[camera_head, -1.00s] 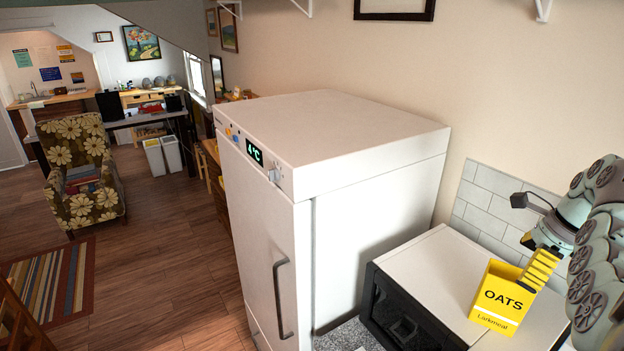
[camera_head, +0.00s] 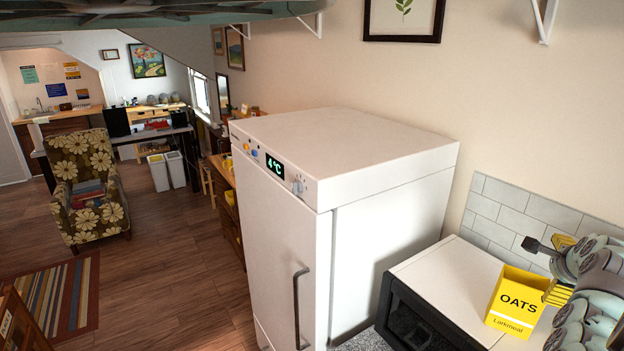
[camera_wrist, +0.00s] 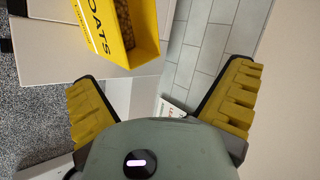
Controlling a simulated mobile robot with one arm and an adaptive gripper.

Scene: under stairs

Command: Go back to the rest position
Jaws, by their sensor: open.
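My gripper (camera_wrist: 165,100) is open and empty in the wrist view, its two yellow ridged fingers spread wide apart. In the head view my gripper (camera_head: 560,275) is at the right edge, partly hidden by my arm, just right of the oats box. The yellow oats box (camera_head: 515,301) stands upright on the white top of the microwave-like appliance (camera_head: 448,272). The box also shows in the wrist view (camera_wrist: 143,35), beyond the fingers and apart from them, with its open top and oats inside visible.
A tall white fridge (camera_head: 385,225) reading 4 °C stands left of the appliance. A tiled wall (camera_head: 525,215) is close behind the appliance. Shelf brackets (camera_head: 545,18) jut from the wall above. Open wooden floor (camera_head: 170,270) lies to the left, with a flowered armchair (camera_head: 85,170) beyond.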

